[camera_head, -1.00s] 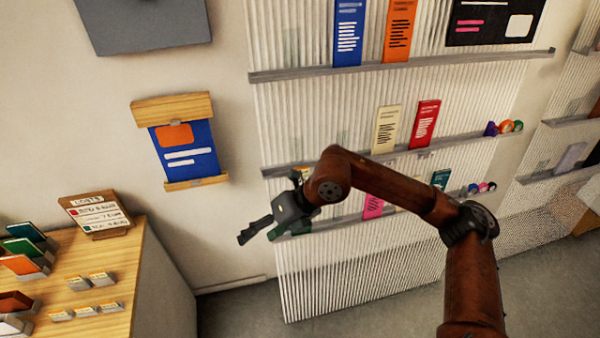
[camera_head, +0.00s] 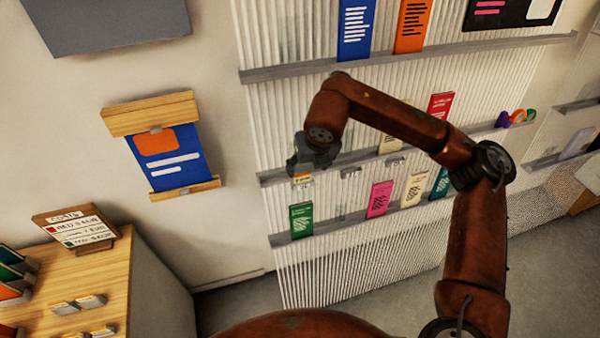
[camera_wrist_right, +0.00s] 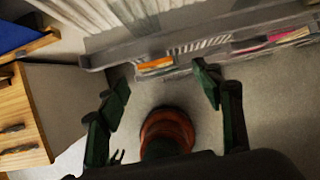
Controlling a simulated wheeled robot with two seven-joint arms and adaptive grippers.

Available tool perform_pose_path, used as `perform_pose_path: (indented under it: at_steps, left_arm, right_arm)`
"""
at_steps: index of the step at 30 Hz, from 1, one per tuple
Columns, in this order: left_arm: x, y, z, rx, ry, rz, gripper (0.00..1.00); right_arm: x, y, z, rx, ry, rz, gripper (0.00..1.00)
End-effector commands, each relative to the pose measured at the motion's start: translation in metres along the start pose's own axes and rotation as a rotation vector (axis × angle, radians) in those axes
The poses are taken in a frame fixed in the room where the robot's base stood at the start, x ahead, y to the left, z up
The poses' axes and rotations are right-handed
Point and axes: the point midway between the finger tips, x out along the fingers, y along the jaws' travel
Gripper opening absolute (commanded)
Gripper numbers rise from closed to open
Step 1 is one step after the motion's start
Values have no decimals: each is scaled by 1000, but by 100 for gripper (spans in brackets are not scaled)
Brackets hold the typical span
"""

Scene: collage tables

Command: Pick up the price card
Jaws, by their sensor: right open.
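A small white price card with an orange top (camera_head: 303,180) hangs at the front of the middle wall ledge, near its left end. In the right wrist view a card with an orange strip (camera_wrist_right: 155,66) shows at the ledge, beyond and between my fingertips. It looks like the same card. My right gripper (camera_head: 308,160) is just above the card in the head view, its fingers hard to make out. In the right wrist view the gripper (camera_wrist_right: 160,92) is open, with nothing between its fingers. My left gripper is not in view.
The middle ledge (camera_head: 275,178) and lower ledge (camera_head: 335,226) run along a ribbed wall panel. Green (camera_head: 302,221) and pink (camera_head: 380,199) leaflets stand on the lower ledge. At left, a wooden table (camera_head: 115,275) holds a costs sign (camera_head: 75,229) and several small cards.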

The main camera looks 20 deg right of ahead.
Motion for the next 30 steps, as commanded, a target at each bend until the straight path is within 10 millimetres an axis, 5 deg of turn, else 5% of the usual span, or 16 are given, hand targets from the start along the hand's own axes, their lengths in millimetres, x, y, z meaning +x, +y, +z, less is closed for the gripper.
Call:
perform_pose_path:
  at_steps: [10, 16, 24, 30]
  left_arm:
    - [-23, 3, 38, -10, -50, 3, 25]
    - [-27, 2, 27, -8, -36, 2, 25]
    - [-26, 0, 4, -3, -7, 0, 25]
    - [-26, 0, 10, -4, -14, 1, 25]
  right_arm:
    - [42, 10, 3, -16, 4, 7, 60]
    - [65, 8, 2, -13, 1, 9, 60]
    - [68, 8, 2, -12, -1, 9, 59]
    - [67, 8, 2, -11, -1, 9, 46]
